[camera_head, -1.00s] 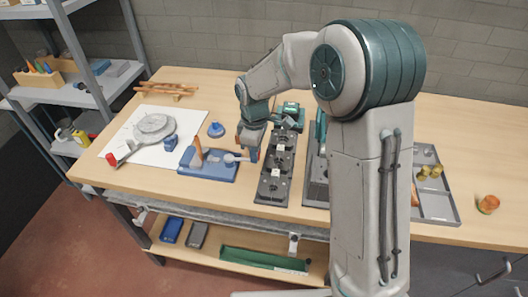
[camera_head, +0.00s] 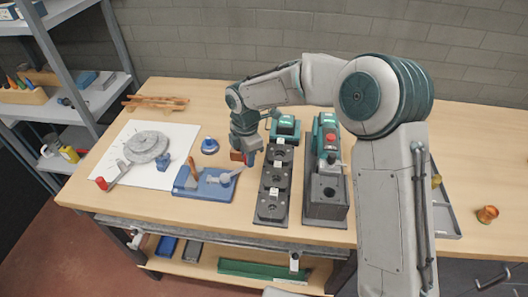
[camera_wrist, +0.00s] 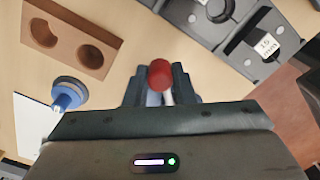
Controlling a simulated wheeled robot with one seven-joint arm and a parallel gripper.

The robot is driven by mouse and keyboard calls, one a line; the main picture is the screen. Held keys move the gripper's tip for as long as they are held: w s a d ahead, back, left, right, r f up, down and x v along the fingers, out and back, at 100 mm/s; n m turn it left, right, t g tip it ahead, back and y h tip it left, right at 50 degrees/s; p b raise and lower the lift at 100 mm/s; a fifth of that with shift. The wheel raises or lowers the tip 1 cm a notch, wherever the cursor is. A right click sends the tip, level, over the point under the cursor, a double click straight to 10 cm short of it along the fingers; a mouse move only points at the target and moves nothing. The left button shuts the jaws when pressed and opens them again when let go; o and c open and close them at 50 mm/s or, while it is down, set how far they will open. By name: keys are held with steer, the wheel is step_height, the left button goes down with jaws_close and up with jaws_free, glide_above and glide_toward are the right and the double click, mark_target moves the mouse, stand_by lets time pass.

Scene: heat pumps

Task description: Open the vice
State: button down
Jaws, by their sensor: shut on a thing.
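The blue vice (camera_head: 190,187) lies on the wooden bench, left of the dark trays, with a brown upright piece and a pale lever (camera_head: 226,178) at its right end. My gripper (camera_head: 249,160) reaches down at the lever's right end. In the wrist view my gripper (camera_wrist: 160,88) is shut on a red knob (camera_wrist: 160,73), which seems to be the lever's end. The vice's body is mostly hidden by my gripper in that view.
A brown block with two holes (camera_wrist: 70,38) and a blue round knob (camera_head: 209,146) are close by. Dark trays (camera_head: 273,190) stand right of my gripper, with a green-and-red machine (camera_head: 326,165) beyond. A round grey disc (camera_head: 147,146) lies on white paper at left.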

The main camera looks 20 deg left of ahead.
steer(key=shift+w+a+r, duration=0.1)
steer(key=shift+w, duration=0.1)
stand_by(0.3)
steer(key=c, duration=1.2)
jaws_free()
steer(key=shift+s, duration=0.1)
step_height(320, 180, up, 14)
steer(key=b, duration=0.1)
